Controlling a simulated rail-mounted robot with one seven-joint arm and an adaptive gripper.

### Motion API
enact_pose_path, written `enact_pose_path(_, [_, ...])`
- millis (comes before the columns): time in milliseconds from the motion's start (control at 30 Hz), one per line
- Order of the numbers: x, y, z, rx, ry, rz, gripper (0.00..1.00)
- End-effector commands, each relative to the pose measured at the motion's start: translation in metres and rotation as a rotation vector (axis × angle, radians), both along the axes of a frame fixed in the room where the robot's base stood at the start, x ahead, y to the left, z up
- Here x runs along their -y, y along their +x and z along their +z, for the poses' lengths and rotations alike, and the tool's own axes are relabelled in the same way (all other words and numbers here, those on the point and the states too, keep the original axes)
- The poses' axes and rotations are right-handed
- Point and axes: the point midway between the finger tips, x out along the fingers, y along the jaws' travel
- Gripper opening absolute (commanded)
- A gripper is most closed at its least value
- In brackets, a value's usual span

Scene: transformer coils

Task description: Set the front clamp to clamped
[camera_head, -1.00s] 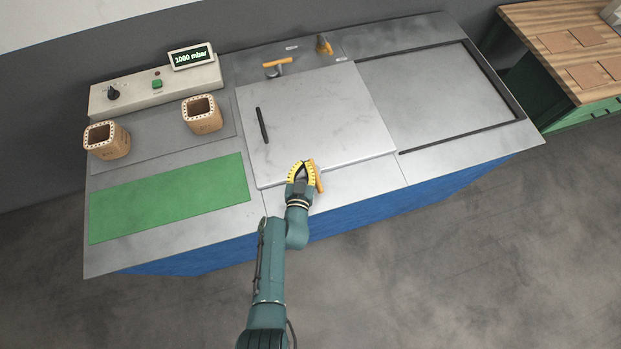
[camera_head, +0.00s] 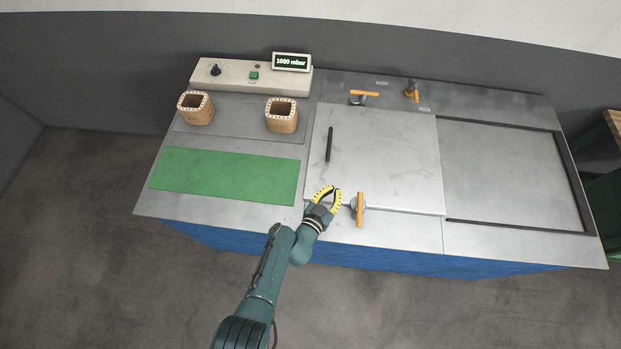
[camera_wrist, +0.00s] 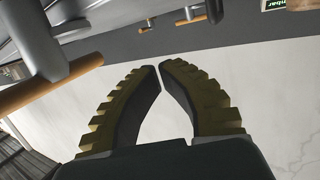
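The front clamp (camera_head: 360,208) has an orange bar handle on a grey body. It stands at the front edge of the pale lid (camera_head: 385,150), and its handle runs front to back. My gripper (camera_head: 336,190) is just left of this clamp, low over the lid's front edge, apart from the handle in the head view. In the wrist view the gripper's fingertips (camera_wrist: 159,66) nearly meet with nothing between them. The clamp's orange handle (camera_wrist: 52,84) and grey parts show large at the left there, outside the fingers.
Two more orange-handled clamps (camera_head: 363,97) (camera_head: 411,91) stand behind the lid. A black lid handle (camera_head: 329,145) lies near the gripper. Two coils (camera_head: 196,108) (camera_head: 281,115), a green mat (camera_head: 226,175) and a control box (camera_head: 235,75) are at the left.

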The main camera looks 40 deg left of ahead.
Motion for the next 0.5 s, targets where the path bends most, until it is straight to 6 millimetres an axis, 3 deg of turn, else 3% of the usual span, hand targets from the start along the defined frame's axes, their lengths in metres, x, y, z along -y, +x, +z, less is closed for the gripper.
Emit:
enact_pose_path(233, [-0.045,-0.035,0.012,-0.004,-0.001,0.006,0.0])
enact_pose_path(500, [-0.059,-0.047,0.013,-0.002,-0.001,0.002,0.0])
